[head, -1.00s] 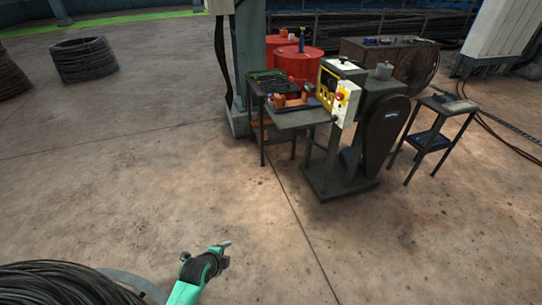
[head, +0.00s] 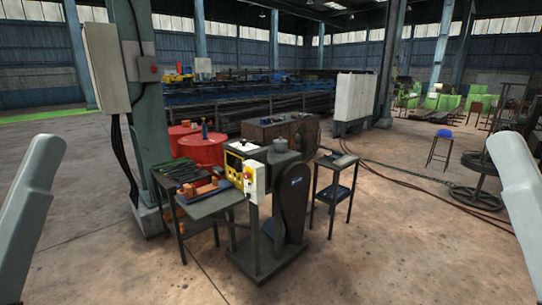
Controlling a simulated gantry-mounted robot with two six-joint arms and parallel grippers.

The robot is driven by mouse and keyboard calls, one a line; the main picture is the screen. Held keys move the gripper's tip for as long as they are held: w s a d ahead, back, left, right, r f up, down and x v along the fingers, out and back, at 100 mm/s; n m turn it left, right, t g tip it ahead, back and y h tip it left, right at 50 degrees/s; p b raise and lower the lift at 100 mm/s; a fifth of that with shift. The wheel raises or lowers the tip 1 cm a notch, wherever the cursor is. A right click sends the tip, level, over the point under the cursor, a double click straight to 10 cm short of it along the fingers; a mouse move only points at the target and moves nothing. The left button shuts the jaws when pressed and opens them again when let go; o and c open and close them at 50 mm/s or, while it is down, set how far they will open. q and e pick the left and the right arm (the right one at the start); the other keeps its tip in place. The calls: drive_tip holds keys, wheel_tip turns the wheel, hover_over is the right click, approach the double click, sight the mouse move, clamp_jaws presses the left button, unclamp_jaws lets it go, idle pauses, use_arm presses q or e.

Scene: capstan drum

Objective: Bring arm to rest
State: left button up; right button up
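Neither of my grippers is in view. Two pale grey arm parts of mine rise at the edges of the head view, one at the left (head: 32,205) and one at the right (head: 522,195). Their ends below the frame are hidden, so I cannot see what the grippers hold. Neither visible part touches anything in the picture.
A grey machine (head: 290,208) with a yellow control panel stands ahead on the concrete floor (head: 400,265). A tool table (head: 213,205) is at its left, a small stand (head: 333,165) at its right. Red drums (head: 203,150) stand behind. A steel column (head: 150,110) stands left.

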use_arm(q)
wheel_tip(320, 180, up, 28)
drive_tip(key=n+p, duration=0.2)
drive_tip(key=p, duration=2.6)
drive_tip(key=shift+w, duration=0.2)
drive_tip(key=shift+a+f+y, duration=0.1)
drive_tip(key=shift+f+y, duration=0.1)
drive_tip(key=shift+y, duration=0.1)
